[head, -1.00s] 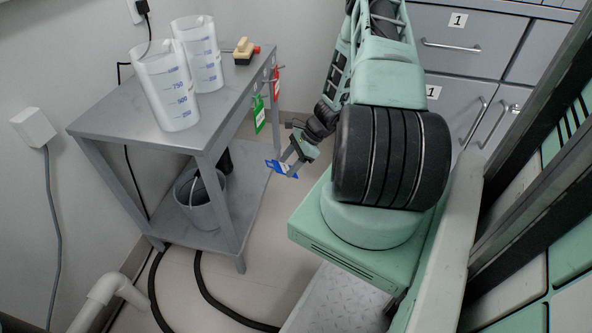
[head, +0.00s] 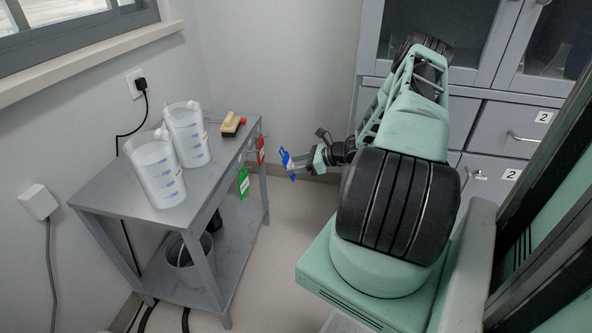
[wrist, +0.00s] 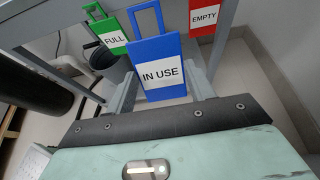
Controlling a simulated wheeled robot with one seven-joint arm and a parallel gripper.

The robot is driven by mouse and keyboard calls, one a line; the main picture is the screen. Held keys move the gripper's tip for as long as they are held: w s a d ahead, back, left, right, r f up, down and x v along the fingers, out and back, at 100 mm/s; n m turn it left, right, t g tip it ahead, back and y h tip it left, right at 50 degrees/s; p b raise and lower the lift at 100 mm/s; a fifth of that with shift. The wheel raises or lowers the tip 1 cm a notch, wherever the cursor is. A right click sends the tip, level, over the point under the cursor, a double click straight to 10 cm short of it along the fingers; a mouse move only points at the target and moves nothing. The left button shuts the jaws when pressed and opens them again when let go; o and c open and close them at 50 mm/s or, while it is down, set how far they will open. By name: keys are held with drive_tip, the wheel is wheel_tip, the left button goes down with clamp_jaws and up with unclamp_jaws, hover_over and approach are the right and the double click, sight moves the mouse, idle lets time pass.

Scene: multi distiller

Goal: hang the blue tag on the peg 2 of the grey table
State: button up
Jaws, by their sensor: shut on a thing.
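My gripper (head: 298,165) is shut on the blue tag (head: 287,161), clear of the right side of the grey table (head: 112,187). In the wrist view the blue tag (wrist: 160,72) reads "IN USE", with its loop upward, between my fingers. A green tag (head: 243,182) and a red tag (head: 261,150) hang along the table's right edge. In the wrist view the green tag (wrist: 108,33) reads "FULL" and the red tag (wrist: 203,17) reads "EMPTY", both beyond the blue tag. The pegs are small, and I cannot make out their numbers.
Grey numbered cabinets (head: 500,130) stand behind my arm. Floor between table and base is open.

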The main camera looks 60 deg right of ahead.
drive_tip(key=w+a+f+b, duration=0.1)
drive_tip(key=w+a+b, duration=0.2)
drive_tip(key=w, duration=0.6)
drive_tip(key=shift+w+a+f, duration=0.2)
drive_tip(key=shift+a+f, duration=0.1)
drive_tip(key=shift+a, duration=0.15)
idle(0.7)
idle(0.6)
drive_tip(key=o, duration=1.1)
drive_tip(key=p+v, duration=0.2)
drive_tip(key=v, duration=1)
